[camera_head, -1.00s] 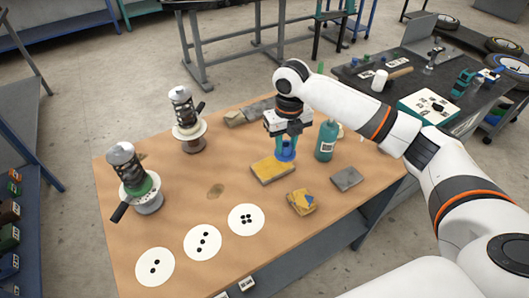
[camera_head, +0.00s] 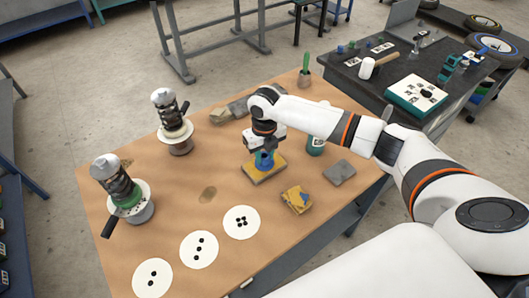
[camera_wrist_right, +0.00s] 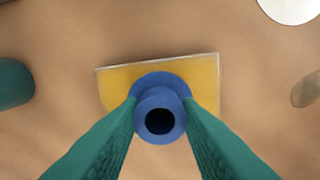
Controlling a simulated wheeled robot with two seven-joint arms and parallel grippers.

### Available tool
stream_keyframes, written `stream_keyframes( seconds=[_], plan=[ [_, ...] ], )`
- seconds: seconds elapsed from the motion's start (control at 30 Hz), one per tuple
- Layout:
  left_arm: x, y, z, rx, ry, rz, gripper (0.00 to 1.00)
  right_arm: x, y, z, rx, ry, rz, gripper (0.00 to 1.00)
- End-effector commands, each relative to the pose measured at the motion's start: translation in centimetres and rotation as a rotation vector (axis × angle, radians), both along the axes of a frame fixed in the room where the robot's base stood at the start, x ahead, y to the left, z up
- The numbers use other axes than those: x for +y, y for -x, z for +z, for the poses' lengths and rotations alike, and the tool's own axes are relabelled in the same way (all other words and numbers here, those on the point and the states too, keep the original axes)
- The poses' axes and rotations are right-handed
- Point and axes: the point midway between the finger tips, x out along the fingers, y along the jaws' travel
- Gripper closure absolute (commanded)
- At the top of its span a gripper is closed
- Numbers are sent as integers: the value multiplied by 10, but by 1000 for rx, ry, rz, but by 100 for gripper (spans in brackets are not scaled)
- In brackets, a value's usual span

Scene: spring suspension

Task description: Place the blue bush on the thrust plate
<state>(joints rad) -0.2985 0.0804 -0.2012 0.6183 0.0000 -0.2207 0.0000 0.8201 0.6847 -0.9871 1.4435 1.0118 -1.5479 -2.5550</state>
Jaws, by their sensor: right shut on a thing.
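The blue bush (camera_head: 264,162) is a flanged cylinder with a dark bore. My right gripper (camera_head: 265,156) is shut on it; in the wrist view the two green fingers grip the bush (camera_wrist_right: 160,118) from both sides. The bush is directly over a yellow block (camera_head: 252,178) on the table; whether they touch I cannot tell. I cannot tell which thing is the thrust plate. Two spring struts with pale round plates stand at the left, one far (camera_head: 178,134) and one near (camera_head: 142,205). My left gripper is not seen.
A teal bottle (camera_head: 316,145) stands right of the gripper. A grey block (camera_head: 339,172) and a yellow-grey block (camera_head: 297,200) lie at the front right. Several white dotted discs lie along the front, one here (camera_head: 241,222). The table's centre is mostly clear.

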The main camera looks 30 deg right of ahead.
Motion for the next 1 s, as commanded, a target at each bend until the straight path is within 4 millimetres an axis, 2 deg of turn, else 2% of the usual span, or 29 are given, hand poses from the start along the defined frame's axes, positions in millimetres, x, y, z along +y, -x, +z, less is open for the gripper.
stream_keyframes(
  seconds=[0.1, 0.33, 0.37, 0.47, 0.5, 0.83, 1.0],
  plan=[
    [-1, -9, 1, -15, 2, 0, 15, 0, 0, -3, -2, 0, 1, 91],
    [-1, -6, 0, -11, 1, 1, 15, 0, 0, -5, -1, 0, 0, 91],
    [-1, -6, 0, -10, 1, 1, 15, 0, 0, -5, -1, 0, 0, 66],
    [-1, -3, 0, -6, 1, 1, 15, 0, 0, -5, -1, 0, 0, 50],
    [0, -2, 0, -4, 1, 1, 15, 0, 0, -5, -1, 0, 0, 48],
    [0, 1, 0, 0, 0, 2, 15, 0, -1, 0, -2, 0, 0, 48],
    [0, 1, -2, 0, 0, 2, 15, 0, -2, 25, -6, -1, -1, 48]
  ],
)
